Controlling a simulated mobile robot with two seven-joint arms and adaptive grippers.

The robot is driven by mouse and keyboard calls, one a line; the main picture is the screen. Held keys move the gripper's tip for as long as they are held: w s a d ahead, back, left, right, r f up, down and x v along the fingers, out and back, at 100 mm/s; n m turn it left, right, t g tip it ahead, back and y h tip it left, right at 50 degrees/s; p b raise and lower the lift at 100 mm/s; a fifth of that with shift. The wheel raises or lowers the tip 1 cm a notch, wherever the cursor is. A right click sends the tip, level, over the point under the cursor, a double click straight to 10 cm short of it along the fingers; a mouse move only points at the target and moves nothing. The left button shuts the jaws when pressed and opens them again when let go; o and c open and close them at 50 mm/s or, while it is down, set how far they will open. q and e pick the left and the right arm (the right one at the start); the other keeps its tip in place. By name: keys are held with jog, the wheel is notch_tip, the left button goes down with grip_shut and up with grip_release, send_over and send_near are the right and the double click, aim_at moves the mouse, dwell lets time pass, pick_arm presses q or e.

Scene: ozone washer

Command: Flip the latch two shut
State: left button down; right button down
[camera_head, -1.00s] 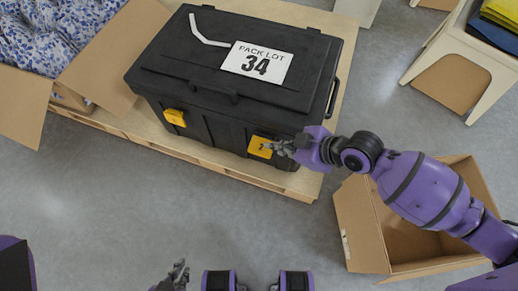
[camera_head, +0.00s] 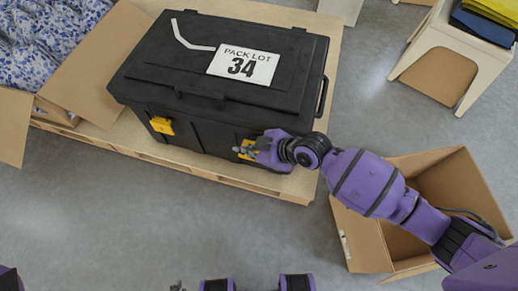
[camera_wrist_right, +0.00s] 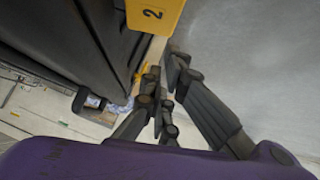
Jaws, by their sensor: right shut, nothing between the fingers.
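Latch two is a yellow plate on the right part of the black case's (camera_head: 195,128) front. In the head view the latch (camera_head: 244,149) is partly covered by my right gripper (camera_head: 240,153). In the right wrist view the latch (camera_wrist_right: 153,14) shows its "2" at the top edge, just beyond the fingers. My right gripper (camera_wrist_right: 163,75) is shut and empty, close to the latch; I cannot tell whether it touches. Whether the latch is fully flat is hidden. My left gripper (camera_head: 178,287) barely shows at the bottom edge, far from the case.
The case stands on a wooden pallet (camera_head: 296,185), its lid down, with a "PACK LOT 34" label (camera_head: 243,65). Another yellow latch (camera_head: 161,125) is at the left front. An open carton (camera_head: 365,240) is under my right arm. Bare floor (camera_head: 120,220) lies in front.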

pick_arm(q)
jog(key=shift+w+f+b, duration=0.4)
jog(key=shift+w, duration=0.15)
pick_arm(e)
jog(key=shift+w+d+f, duration=0.15)
jog(key=shift+f, duration=0.7)
jog(key=shift+w+d+f, duration=0.1)
jog(key=shift+d+f, duration=0.05)
jog(key=shift+f, duration=0.7)
pick_arm(q)
jog(key=shift+s, duration=0.15)
jog(key=shift+s+r+p, duration=0.15)
jog(key=shift+s+p, duration=0.1)
jog(key=shift+p, duration=0.05)
pick_arm(e)
jog(key=shift+s+f+t, duration=0.2)
jog(key=shift+t, duration=0.1)
